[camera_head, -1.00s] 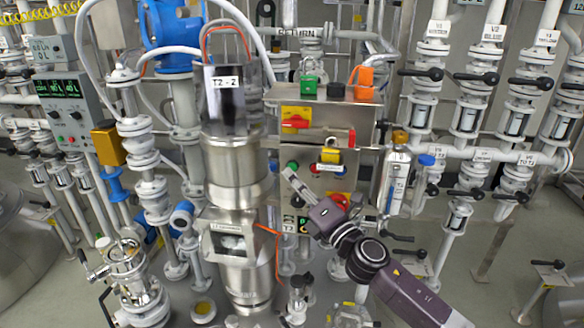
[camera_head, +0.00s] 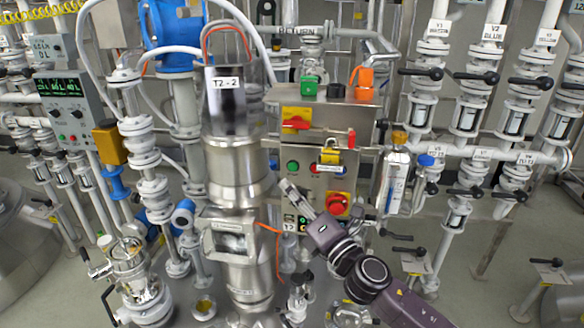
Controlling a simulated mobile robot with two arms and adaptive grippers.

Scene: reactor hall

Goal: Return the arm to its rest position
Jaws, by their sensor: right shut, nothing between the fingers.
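My right gripper (camera_head: 286,187) is shut and empty. Its arm comes in from the lower right, and the fingers point up and left, in front of the lower left part of the steel control box (camera_head: 342,113). I cannot tell whether the fingertips touch anything. On the box, a red button (camera_head: 338,204) on a yellow plate, a green button (camera_head: 293,166) and a yellow padlock (camera_head: 330,153) show clear of the gripper. My left gripper is not in view.
The steel vessel column (camera_head: 237,165) labelled T2-2 stands just left of the gripper, with an orange cable beside it. Valve pipes with black handles (camera_head: 472,75) fill the right side. A control panel (camera_head: 68,108) is at the left. Grey floor shows at the lower right.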

